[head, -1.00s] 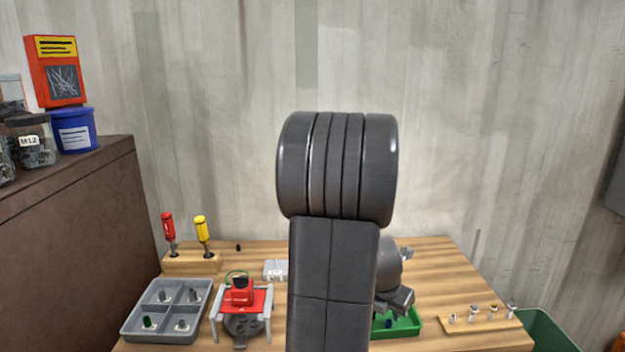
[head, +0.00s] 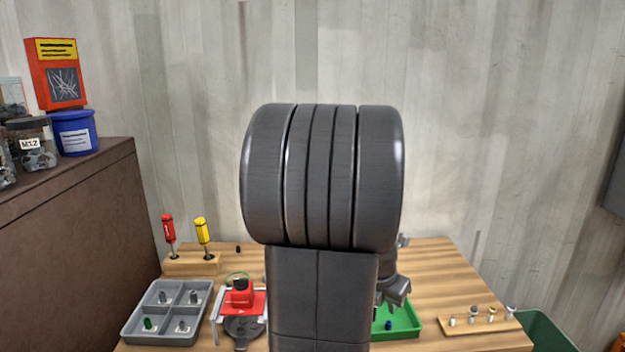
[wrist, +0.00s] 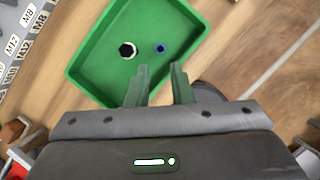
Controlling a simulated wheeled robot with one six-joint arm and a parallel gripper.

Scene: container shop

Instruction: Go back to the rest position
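My gripper (wrist: 160,82) shows in the wrist view with its two fingers apart and nothing between them. It is above the near edge of a green tray (wrist: 88,62). In the head view my arm stands in the middle and hides most of the gripper. The green tray (head: 409,325) shows just right of the arm there.
On the wooden table (head: 435,265) stand a grey four-compartment tray (head: 134,331), a red device on a stand (head: 242,302), a screwdriver block (head: 190,265) and a wooden strip with small fasteners (head: 480,326). A brown cabinet (head: 80,230) stands left. A green bin (head: 548,332) is right.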

